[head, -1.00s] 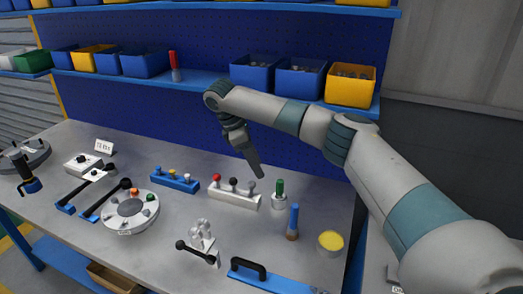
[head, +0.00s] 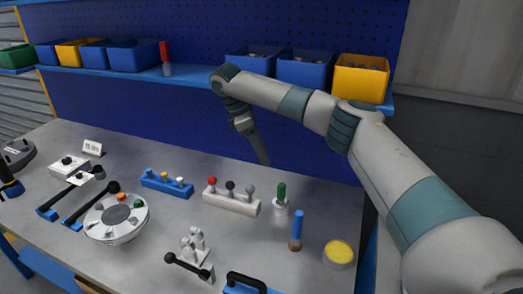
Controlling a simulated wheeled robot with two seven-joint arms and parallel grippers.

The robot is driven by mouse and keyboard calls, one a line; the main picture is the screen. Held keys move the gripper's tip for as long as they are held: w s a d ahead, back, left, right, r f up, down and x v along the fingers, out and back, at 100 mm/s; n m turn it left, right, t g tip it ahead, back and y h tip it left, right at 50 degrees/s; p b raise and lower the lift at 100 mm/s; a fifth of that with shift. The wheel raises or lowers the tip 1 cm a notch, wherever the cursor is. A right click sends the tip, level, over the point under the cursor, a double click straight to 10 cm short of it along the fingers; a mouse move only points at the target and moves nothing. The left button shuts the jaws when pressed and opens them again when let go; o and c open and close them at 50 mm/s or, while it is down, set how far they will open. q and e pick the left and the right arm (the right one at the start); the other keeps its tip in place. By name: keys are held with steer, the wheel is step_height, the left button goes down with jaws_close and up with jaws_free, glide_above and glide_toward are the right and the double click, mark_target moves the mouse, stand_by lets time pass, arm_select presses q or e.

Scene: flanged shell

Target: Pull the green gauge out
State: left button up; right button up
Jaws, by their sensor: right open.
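The green gauge (head: 282,192) stands upright in a small white cylindrical holder (head: 281,208) on the right half of the bench. Its green upper part shows; its lower end is hidden inside the holder. My right gripper (head: 264,160) hangs from the arm above and behind the white block with knobs, a little left of the gauge and higher in the picture. It is apart from the gauge and holds nothing visible. My left gripper is not clearly seen; a dark and blue piece at the far left edge is cut off.
A blue-handled gauge (head: 297,230) stands in front of the green one, with a yellow-topped round tin (head: 339,253) to its right. A white block with several knobs (head: 231,202) lies left. A red-handled gauge (head: 165,58) stands on the shelf.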

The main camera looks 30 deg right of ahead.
steer(key=f, duration=0.1)
steer(key=p, duration=0.2)
glide_above(280, 185)
steer(key=a, duration=0.2)
steer(key=f, duration=0.8)
steer(key=shift+w, duration=0.4)
steer(key=p+x, duration=0.1)
steer(key=x, duration=0.5)
steer(key=shift+d+f, duration=0.15)
steer(key=shift+f, duration=0.2)
arm_select(q)
step_height(280, 185, up, 3)
steer(key=shift+w+a+f, duration=0.1)
arm_select(e)
steer(key=shift+d+f, duration=0.1)
steer(key=shift+f, duration=0.25)
jaws_close()
arm_select(q)
steer(key=shift+s, duration=0.2)
steer(key=shift+r, duration=0.2)
arm_select(e)
steer(key=shift+r, duration=0.15)
